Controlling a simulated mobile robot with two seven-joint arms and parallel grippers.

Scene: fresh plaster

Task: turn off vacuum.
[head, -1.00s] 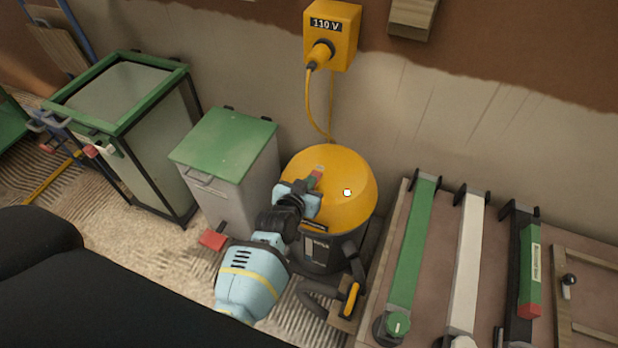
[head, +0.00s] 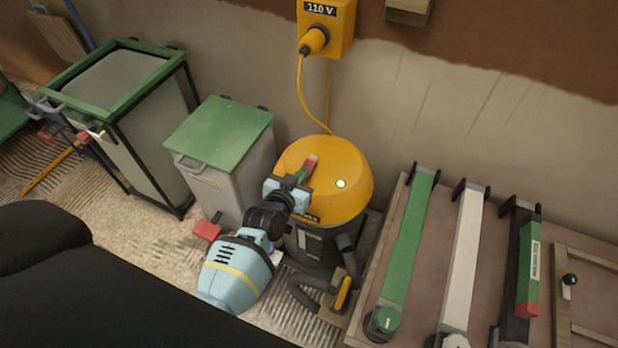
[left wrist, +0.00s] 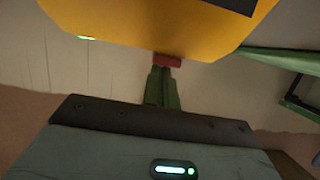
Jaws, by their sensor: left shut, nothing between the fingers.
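The vacuum (head: 335,155) has a round yellow lid on a dark drum and stands against the wall. A small round light (head: 341,184) on its lid shows white with a green rim. My left gripper (head: 309,164) is shut and empty, with green fingers and red tips, over the left part of the lid. I cannot tell whether the tips touch it. In the left wrist view, the shut fingers (left wrist: 166,62) point at the edge of the yellow lid (left wrist: 160,25), where a greenish light (left wrist: 87,38) shows at the left. My right gripper is not in view.
A yellow 110 V box (head: 328,25) holds the plug and cable above the vacuum. A grey bin with a green lid (head: 220,135) stands close left. A hose and nozzle (head: 342,292) sit in front. Boards with green and white bars (head: 408,240) lie right.

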